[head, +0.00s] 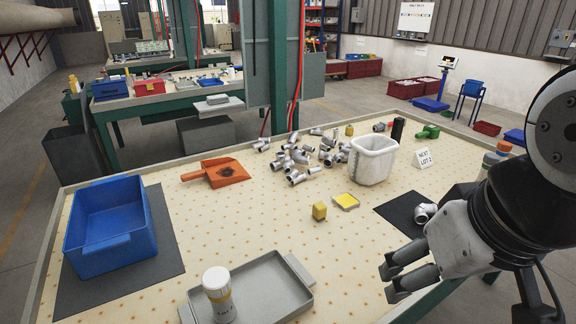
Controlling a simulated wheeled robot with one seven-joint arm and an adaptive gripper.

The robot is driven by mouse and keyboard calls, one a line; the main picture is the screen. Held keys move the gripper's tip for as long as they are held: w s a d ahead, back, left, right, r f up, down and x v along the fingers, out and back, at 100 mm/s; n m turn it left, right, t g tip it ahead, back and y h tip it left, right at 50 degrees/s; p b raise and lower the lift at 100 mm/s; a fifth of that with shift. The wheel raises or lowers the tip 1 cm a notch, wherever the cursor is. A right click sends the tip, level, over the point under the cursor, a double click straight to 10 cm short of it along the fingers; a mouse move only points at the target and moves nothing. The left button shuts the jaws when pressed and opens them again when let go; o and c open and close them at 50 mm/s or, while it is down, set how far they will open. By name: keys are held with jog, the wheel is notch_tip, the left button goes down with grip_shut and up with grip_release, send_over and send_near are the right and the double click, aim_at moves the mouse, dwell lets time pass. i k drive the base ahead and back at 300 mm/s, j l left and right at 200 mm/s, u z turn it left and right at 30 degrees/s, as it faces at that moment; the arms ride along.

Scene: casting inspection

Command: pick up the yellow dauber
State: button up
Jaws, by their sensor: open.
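My gripper (389,281) is at the lower right, its two fingers apart and empty, pointing left over the table's right front part. A small yellow block (319,211) stands on the table left of it and farther back. A flat yellow pad with a grey edge (346,201) lies just behind that block. Another small yellow piece (349,130) is farther back. I cannot tell from shape alone which of these is the dauber.
A white bin (373,160) and loose metal castings (300,160) are mid-table. A blue crate (108,224) is left, an orange dustpan (222,172) behind. A dark mat (399,212) with a fitting (425,212) lies near my arm. The table between tray and yellow block is clear.

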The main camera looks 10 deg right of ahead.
aim_at(319, 210)
jog(key=i+l+u, duration=0.75)
jog(key=i+j, duration=0.1)
